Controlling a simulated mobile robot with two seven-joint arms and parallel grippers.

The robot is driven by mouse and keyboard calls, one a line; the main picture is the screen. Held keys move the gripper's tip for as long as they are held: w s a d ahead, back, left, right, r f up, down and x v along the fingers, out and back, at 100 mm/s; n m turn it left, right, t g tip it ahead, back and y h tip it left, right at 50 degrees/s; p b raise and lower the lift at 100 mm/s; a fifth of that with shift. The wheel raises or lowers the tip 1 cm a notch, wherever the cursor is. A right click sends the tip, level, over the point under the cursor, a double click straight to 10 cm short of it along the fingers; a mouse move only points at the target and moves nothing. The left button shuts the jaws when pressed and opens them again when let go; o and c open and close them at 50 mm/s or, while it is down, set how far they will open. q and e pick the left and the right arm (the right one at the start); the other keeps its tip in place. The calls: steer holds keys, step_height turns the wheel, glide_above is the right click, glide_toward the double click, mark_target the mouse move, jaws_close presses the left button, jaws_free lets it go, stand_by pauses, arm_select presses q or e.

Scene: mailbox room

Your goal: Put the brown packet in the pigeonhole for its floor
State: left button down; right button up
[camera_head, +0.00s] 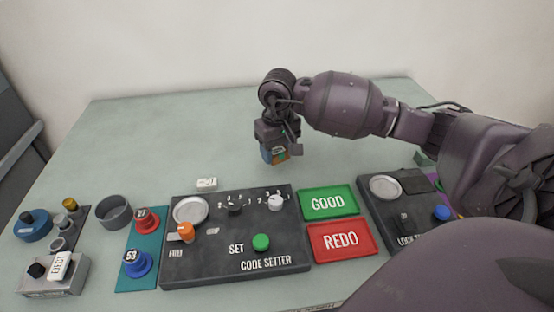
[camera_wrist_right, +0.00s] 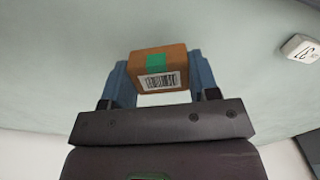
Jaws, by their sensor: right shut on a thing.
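The brown packet (camera_wrist_right: 158,68) is a small box with a green patch and a white barcode label on the face toward the wrist camera. My right gripper (camera_wrist_right: 160,84) is shut on it, with one blue finger on each side. In the head view the packet (camera_head: 282,157) shows only in part, below my right gripper (camera_head: 276,152), over the table behind the code setter. I cannot tell how far it is above the table. My left gripper is not in view. I see no pigeonholes in these views.
On the table (camera_head: 150,130) stand a dark code setter panel (camera_head: 270,222), a green GOOD tray (camera_head: 327,216) and a red REDO tray (camera_head: 343,254). A small white numbered block (camera_head: 207,184) lies behind the panel. Stands with coloured knobs are at left. The back left is clear.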

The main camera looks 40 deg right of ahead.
mark_target(278, 160)
steer(key=shift+f, duration=1.55)
steer(key=shift+f, duration=0.15)
steer(key=o, duration=0.9)
